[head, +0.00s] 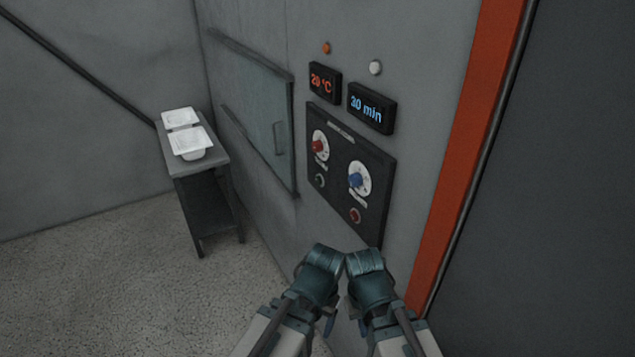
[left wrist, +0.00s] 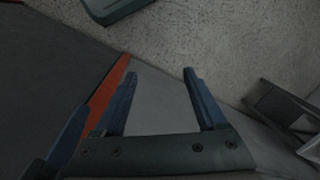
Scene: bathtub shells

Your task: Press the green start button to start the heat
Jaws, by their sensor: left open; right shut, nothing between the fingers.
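The dark control panel (head: 345,190) is on the grey wall, right of centre in the head view. Its small round dark button (head: 320,180), below the red knob (head: 318,146), looks dull grey-green; its colour is hard to make out. A small red button (head: 355,215) sits below the blue knob (head: 356,181). My right gripper (head: 362,328) is below the panel, apart from it, shut and empty. My left gripper (left wrist: 160,75) is beside it, open and empty in the left wrist view, with floor and grey wall beyond. Neither touches a button.
The displays read 20 °C (head: 322,83) and 30 min (head: 371,108). An orange lamp (head: 326,48) and a white lamp (head: 376,67) are above. A wall window (head: 253,110) is left of the panel. A small table (head: 205,160) holds white trays (head: 190,142). An orange strip (head: 467,150) runs at right.

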